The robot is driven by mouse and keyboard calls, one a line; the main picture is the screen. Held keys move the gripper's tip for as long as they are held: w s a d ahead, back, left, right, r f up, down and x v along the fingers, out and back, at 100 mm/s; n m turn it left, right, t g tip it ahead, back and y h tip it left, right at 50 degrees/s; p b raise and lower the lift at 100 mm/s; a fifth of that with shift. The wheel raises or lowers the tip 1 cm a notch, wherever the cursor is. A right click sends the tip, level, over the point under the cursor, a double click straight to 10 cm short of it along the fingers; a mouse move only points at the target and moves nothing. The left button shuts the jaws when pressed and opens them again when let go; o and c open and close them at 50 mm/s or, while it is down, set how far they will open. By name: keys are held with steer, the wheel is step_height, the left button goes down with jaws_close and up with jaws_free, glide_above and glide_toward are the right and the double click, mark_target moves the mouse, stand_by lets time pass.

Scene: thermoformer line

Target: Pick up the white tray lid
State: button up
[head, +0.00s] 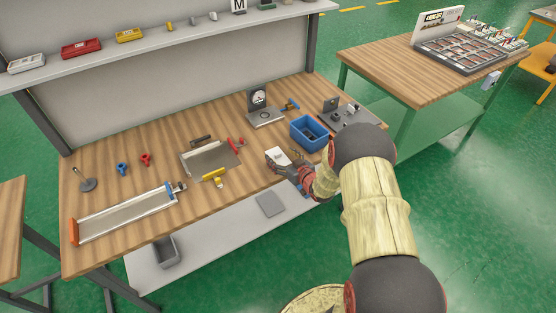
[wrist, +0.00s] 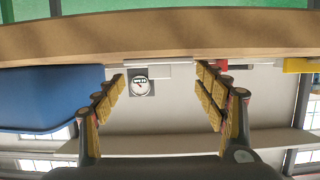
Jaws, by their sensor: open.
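A small white piece, which looks like the white tray lid (head: 278,155), lies on the wooden bench near its front edge, left of the blue bin. My gripper (head: 275,163) is at its near side and hides part of it. In the wrist view, my gripper (wrist: 161,74) is open, its two padded fingers wide apart with nothing held. A thin pale edge, probably the lid (wrist: 160,65), shows between and beyond the fingertips, low against the bench top. I cannot tell whether the fingers touch it.
The blue bin (head: 309,133) stands close to the right of my gripper; it also shows in the wrist view (wrist: 40,98). A dial gauge (head: 258,98) stands behind. A yellow-handled tool (head: 214,174) and metal plate (head: 208,158) lie to the left. The bench's front edge is close.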

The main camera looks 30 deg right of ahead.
steer(key=shift+c, duration=1.3)
steer(key=c, duration=1.1)
steer(key=shift+w, duration=0.1)
